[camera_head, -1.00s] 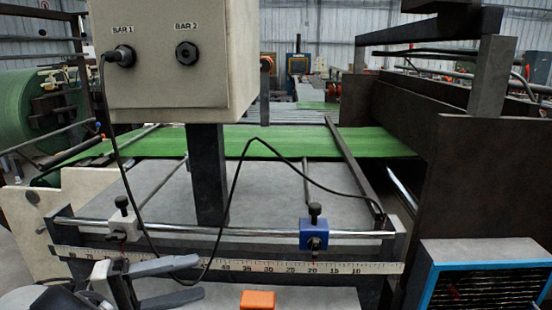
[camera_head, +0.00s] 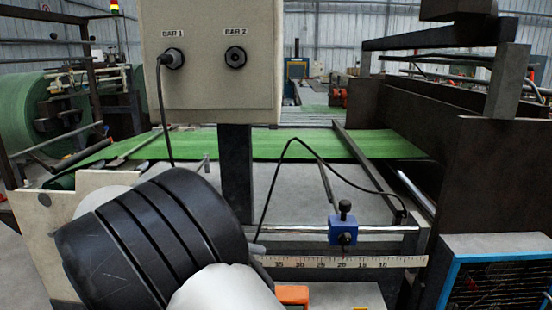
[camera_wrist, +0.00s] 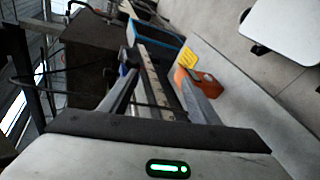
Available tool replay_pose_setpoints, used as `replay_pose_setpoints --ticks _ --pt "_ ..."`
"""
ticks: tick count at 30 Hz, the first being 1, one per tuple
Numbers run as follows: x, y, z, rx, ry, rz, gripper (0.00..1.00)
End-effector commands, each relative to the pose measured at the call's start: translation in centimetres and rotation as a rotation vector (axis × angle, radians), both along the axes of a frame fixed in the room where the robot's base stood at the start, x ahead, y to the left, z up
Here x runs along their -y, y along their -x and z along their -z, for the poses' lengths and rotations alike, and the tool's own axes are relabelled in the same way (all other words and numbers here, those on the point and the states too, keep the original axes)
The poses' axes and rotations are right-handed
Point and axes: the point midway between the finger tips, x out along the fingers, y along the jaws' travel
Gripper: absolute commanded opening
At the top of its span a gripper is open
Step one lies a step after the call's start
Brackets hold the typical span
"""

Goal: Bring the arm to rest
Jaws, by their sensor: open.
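My gripper shows in the wrist view (camera_wrist: 158,100), with its two grey fingers spread apart and nothing between them. In the head view my arm's thick black and white links fill the lower left and hide the gripper. Beyond the fingers, the wrist view shows the ruler rail and an orange object (camera_wrist: 200,85) with a yellow tag, beside the right finger. The orange object also shows in the head view (camera_head: 292,295), partly behind my arm.
A control box (camera_head: 215,70) labelled BAR 1 and BAR 2 stands on a post, with a cable plugged into BAR 1. A blue clamp (camera_head: 343,229) sits on the bar above the ruler (camera_head: 350,262). A blue-framed unit (camera_head: 495,275) stands at right.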

Motion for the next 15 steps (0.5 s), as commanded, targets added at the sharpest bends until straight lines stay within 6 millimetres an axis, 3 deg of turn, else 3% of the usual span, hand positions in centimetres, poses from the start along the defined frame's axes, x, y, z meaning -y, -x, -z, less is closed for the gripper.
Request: replay_pose_setpoints --ticks 1,5,9,15 --pt "2.3 -0.2 -0.6 -0.029 -0.07 0.033 0.56" --pt "7.7 0.6 -1.1 -0.107 -0.287 0.095 0.56" --pt "12.9 2.9 -1.7 -0.135 -0.567 0.138 0.56" --pt "17.3 7.3 -2.6 -0.036 -0.919 0.134 0.56"
